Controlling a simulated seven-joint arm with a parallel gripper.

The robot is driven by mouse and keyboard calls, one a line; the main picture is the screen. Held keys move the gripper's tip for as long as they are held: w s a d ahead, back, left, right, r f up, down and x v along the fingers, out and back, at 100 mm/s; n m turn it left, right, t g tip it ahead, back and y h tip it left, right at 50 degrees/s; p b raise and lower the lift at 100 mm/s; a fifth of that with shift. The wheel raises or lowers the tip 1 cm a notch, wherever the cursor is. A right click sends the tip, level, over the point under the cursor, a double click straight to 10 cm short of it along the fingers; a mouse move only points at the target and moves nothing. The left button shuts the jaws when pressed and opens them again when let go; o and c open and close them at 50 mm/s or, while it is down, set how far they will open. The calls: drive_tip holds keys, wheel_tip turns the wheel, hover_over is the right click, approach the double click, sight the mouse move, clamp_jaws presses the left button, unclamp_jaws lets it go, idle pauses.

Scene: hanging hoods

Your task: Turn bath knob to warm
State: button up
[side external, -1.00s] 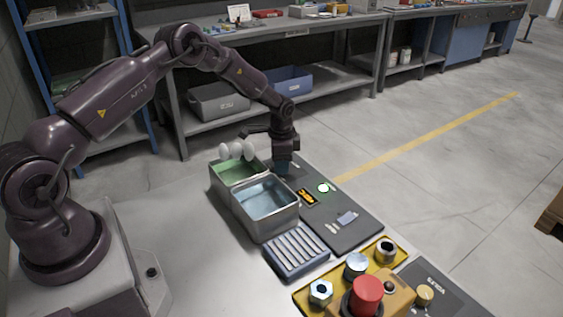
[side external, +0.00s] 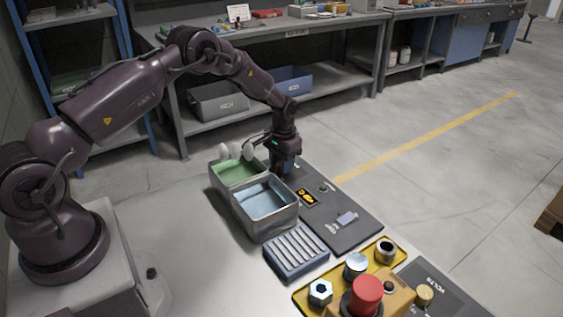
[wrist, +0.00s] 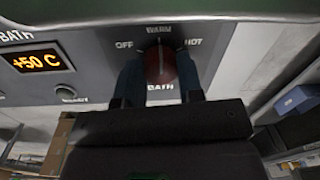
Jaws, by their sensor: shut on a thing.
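The bath knob (wrist: 160,66) is a round reddish knob with a light pointer line, on a grey panel (wrist: 100,40). Its line points up at the WARM label, between OFF on the left and HOT on the right. My gripper (wrist: 160,78) is shut on the knob, one bluish finger on each side. In the side view my gripper (side external: 281,168) points down at the panel's far end (side external: 345,240) and hides the knob. An orange display (wrist: 38,61) beside the knob reads +50 C.
Two open metal baths, green (side external: 238,173) and blue (side external: 263,200), stand left of the panel. White rounded pieces (side external: 235,151) are at the green bath's far edge.

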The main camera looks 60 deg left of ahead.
idle(0.3)
drive_tip(key=o, duration=0.9)
drive_tip(key=shift+r, duration=0.15)
drive_tip(key=r, duration=1.2)
drive_tip(key=shift+d+r, duration=0.35)
